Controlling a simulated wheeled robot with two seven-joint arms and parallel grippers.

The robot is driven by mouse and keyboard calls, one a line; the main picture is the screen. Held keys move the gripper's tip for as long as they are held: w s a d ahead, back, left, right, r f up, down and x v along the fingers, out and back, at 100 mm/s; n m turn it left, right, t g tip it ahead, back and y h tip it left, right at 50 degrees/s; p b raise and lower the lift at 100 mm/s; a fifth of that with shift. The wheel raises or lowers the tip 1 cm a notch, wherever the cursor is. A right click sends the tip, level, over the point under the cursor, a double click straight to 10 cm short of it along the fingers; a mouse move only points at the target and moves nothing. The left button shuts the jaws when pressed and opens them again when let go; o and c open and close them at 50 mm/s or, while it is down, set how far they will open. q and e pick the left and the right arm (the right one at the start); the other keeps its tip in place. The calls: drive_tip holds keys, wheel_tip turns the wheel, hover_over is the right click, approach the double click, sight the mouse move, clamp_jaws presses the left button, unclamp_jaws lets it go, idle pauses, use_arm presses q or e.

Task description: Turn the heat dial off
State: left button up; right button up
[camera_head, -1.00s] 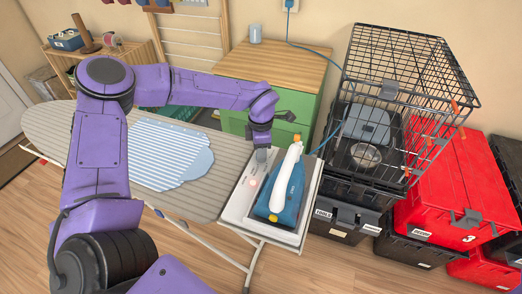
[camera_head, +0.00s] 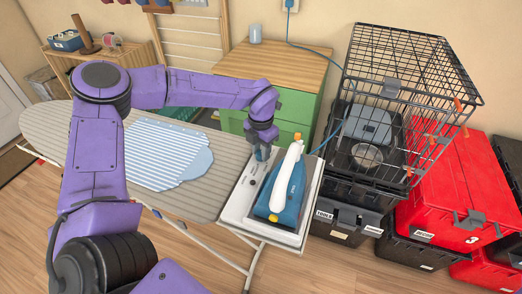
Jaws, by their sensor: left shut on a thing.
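A blue and white iron (camera_head: 283,190) rests on a pale grey rest plate (camera_head: 238,207) at the right end of the ironing board. A light grey control strip (camera_head: 247,190) with small dark marks runs along the left of the iron. My left gripper (camera_head: 262,155) points down at the far end of this strip, just left of the iron's white handle. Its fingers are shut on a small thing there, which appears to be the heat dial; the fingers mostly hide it. My right gripper is not in view.
The striped ironing board (camera_head: 215,190) carries a folded blue-striped cloth (camera_head: 165,155). A green cabinet (camera_head: 298,105) stands behind. A black wire crate (camera_head: 400,100) on dark totes and red totes (camera_head: 455,195) stand close on the right. The iron's blue cord rises to the wall.

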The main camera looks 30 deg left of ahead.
use_arm(q)
drive_tip(key=shift+w+r, duration=0.1)
idle(0.4)
drive_tip(key=o, duration=1)
drive_tip(key=shift+o, duration=0.2)
wheel_tip(320, 180, up, 10)
drive_tip(key=b, duration=0.1)
drive_tip(key=shift+r, duration=0.25)
drive_tip(key=shift+f, duration=0.1)
